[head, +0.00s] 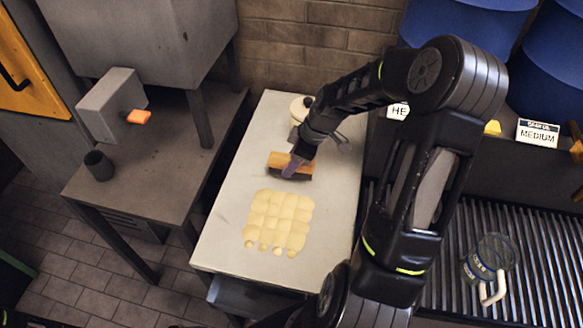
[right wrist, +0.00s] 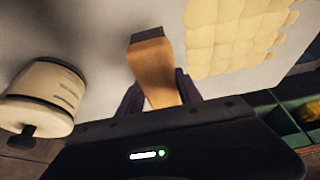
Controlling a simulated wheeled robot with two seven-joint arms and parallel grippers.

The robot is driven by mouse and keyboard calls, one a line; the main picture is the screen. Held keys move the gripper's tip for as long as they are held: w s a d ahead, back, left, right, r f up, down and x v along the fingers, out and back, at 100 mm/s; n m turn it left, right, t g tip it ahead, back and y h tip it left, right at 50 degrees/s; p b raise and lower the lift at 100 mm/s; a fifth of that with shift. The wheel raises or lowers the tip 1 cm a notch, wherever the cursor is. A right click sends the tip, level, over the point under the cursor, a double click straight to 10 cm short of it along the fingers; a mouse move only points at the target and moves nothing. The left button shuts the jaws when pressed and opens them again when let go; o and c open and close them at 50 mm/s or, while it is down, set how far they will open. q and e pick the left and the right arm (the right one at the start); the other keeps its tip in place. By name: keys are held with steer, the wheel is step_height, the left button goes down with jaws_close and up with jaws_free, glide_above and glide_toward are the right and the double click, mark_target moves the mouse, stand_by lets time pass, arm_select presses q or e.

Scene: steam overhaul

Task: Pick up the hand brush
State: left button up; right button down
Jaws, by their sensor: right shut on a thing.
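The hand brush has a wooden back (head: 290,158) and dark bristles, and is on or just above the light table, behind the yellow quilted cloth. My right gripper (head: 292,168) is shut on it. In the right wrist view the wooden brush (right wrist: 152,68) stands between the two dark fingers of my right gripper (right wrist: 160,92). Whether the brush touches the table is hard to tell. My left gripper is not in view.
The yellow quilted cloth (head: 278,222) lies on the light table (head: 225,235). A cream round container (head: 300,106) stands behind the brush, close to my right arm. A dark cup (head: 98,165) stands on the left bench.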

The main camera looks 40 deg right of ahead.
step_height(320, 180, up, 7)
steer(key=shift+r, duration=0.15)
stand_by(0.5)
steer(key=c, duration=1.4)
jaws_free()
steer(key=c, duration=0.7)
